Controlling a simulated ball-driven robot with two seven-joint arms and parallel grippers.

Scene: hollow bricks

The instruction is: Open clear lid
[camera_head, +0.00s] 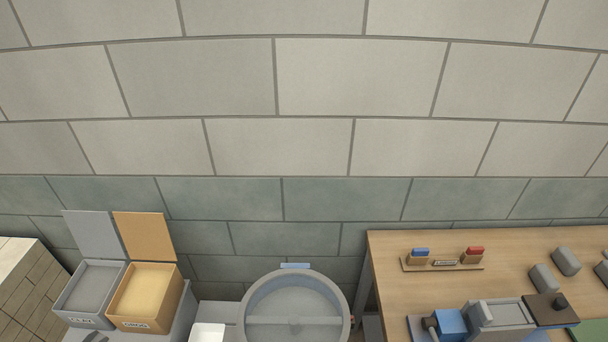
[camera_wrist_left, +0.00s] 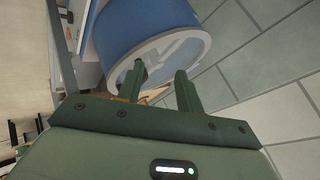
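A round grey drum (camera_head: 259,303) stands at the bottom middle of the head view, with a pale bar across its top and a small light-blue tab (camera_head: 295,266) at its far rim. I cannot tell whether a clear lid covers it. In the left wrist view a blue drum (camera_wrist_left: 135,27) shows a pale round end with a light rim (camera_wrist_left: 200,50), possibly the same drum. My left gripper (camera_wrist_left: 161,88) is open, its two green fingers apart in front of that end. Nothing shows clearly between them; contact cannot be told. My right gripper is not in view.
Left of the drum stand a grey bin (camera_head: 88,286) labelled CLAY and an orange bin (camera_head: 145,292), both with raised lids. A white container (camera_head: 207,332) is beside the drum. The wooden table (camera_head: 400,280) at right holds a blue-and-grey device (camera_head: 490,318) and several grey blocks.

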